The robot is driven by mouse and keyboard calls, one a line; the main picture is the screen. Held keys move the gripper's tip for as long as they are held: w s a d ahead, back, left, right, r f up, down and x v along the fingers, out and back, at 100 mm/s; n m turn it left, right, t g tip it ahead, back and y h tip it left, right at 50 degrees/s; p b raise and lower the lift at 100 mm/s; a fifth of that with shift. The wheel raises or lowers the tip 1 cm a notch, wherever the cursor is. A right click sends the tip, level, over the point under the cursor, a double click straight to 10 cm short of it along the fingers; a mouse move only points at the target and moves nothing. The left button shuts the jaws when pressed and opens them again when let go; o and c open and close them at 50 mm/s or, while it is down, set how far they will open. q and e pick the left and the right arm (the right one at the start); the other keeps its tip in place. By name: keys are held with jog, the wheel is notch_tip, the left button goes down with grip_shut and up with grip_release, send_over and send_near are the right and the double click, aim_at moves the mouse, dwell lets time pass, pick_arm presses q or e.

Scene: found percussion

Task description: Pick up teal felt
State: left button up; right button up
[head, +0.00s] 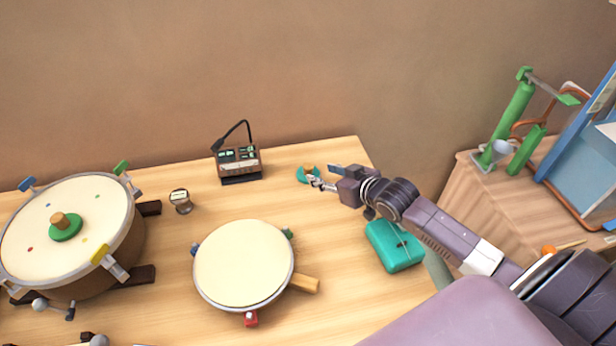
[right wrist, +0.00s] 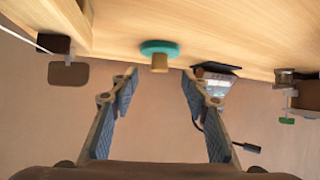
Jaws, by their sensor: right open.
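The teal felt (head: 302,176) is a small round teal disc with a short wooden peg on it. It lies on the wooden table near the back edge. It also shows in the right wrist view (right wrist: 148,46), ahead of the fingers and roughly midway between them. My right gripper (head: 321,184) is open and empty, with its fingertips close by the felt in the head view. In the right wrist view the two blue-padded fingers (right wrist: 160,73) stand wide apart, and the peg points between them. My left gripper is not in view.
A recorder-like box (head: 238,163) with a bent black stalk stands left of the felt. A round frame drum (head: 243,265) and a large drum (head: 95,200) lie further left. A teal case (head: 395,247) sits under my right forearm. A second table (head: 465,205) stands right.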

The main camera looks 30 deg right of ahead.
aim_at(311, 169)
jog(key=x, duration=0.7)
jog(key=shift+w, duration=0.25)
jog(key=shift+r, duration=0.1)
grip_shut()
